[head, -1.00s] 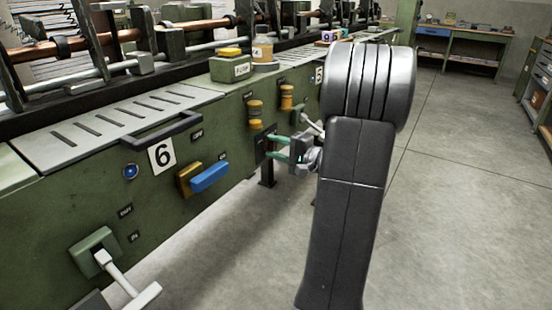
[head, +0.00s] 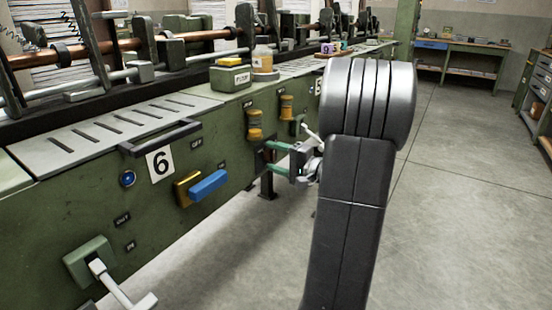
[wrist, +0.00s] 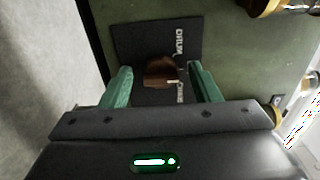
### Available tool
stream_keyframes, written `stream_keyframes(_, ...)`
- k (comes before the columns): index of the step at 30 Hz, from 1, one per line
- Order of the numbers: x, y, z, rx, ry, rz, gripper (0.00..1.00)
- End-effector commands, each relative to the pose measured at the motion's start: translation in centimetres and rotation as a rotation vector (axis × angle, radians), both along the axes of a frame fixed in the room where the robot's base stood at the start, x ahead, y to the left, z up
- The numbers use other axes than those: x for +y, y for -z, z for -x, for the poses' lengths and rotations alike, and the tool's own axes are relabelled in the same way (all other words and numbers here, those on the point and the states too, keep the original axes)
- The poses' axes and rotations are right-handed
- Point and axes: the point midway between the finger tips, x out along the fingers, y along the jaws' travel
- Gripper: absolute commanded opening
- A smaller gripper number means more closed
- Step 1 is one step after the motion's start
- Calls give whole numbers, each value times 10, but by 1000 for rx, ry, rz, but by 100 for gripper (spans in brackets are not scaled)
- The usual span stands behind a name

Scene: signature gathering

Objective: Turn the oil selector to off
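The likely oil selector is a round brown knob (wrist: 160,72) with a pale mark on its lower right, on a dark plate (wrist: 128,38) on the green machine side. White lettering beside it seems to read "DRUM" and another word too unclear to read. My gripper (wrist: 161,82) has green fingers on either side of the knob, with gaps visible on both sides. In the head view my gripper (head: 268,158) reaches the machine side from the right; the knob is mostly hidden there by the fingers.
A blue handle (head: 208,185) on a yellow base sticks out left of my gripper. Yellow-capped fittings (head: 255,125) are above it. A white-handled lever (head: 120,285) is at lower left. A green box (head: 230,77) and a bottle (head: 262,60) stand on top. The floor (head: 450,200) at right is clear.

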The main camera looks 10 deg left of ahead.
Motion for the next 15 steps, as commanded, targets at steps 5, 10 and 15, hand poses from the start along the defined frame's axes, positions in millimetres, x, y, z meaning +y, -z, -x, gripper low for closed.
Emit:
stream_keyframes(5, -2, -1, 0, 0, 1, -1, 56)
stream_keyframes(10, -21, -3, 6, 0, 4, -1, 56)
stream_keyframes(15, -56, -3, 19, 1, 6, -1, 56)
